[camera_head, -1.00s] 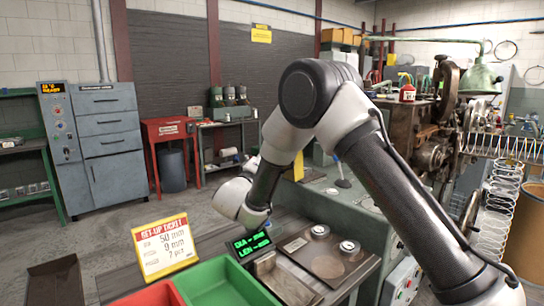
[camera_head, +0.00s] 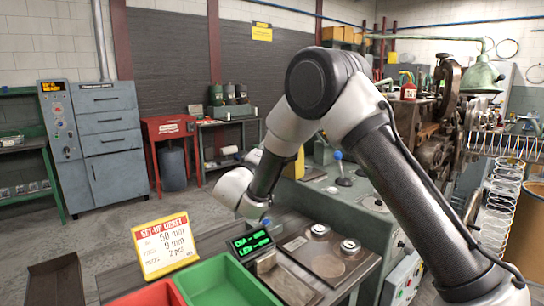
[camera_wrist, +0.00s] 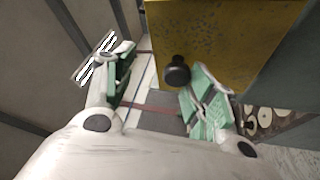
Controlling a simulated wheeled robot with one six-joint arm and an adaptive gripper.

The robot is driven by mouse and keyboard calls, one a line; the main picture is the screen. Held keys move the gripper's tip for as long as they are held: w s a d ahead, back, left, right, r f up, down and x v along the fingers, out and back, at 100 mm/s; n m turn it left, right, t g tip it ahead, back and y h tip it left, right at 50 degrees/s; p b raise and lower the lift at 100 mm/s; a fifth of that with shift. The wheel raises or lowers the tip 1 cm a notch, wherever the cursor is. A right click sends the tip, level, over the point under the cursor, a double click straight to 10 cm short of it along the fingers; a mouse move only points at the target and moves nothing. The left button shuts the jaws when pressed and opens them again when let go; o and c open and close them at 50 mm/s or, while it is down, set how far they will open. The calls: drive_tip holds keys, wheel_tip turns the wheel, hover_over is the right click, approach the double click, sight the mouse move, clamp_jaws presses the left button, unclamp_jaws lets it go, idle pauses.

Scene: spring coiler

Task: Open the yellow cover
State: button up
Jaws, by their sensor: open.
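The yellow cover (camera_wrist: 225,35) fills the upper middle of the wrist view, a worn flat panel with a round black knob (camera_wrist: 177,72) near its lower left edge. In the head view a strip of the yellow cover (camera_head: 297,172) shows behind my arm; the rest is hidden. My gripper (camera_wrist: 160,70) is open and empty, with green-padded fingers spread apart. The knob appears in front of the gap, close to the right finger; I cannot tell if they touch. In the head view my gripper is hidden behind my wrist.
A bench in front holds a set-up ticket (camera_head: 165,245), a green digital readout (camera_head: 252,243), a green bin (camera_head: 225,283) and a red bin (camera_head: 152,294). The coiler machine (camera_head: 440,125) stands to the right. Open floor lies to the left.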

drive_tip(key=o, duration=0.8)
wheel_tip(320, 180, up, 6)
drive_tip(key=shift+w+a+r, duration=0.15)
drive_tip(key=shift+c, duration=0.2)
drive_tip(key=shift+s+a+r+t, duration=0.2)
drive_tip(key=shift+s+r+t, duration=0.15)
drive_tip(key=shift+r, duration=0.4)
drive_tip(key=shift+c, duration=1)
drive_tip(key=shift+s+r, duration=0.1)
drive_tip(key=shift+r, duration=0.15)
drive_tip(key=c, duration=0.5)
drive_tip(key=shift+f, duration=0.1)
drive_tip(key=shift+c, duration=0.3)
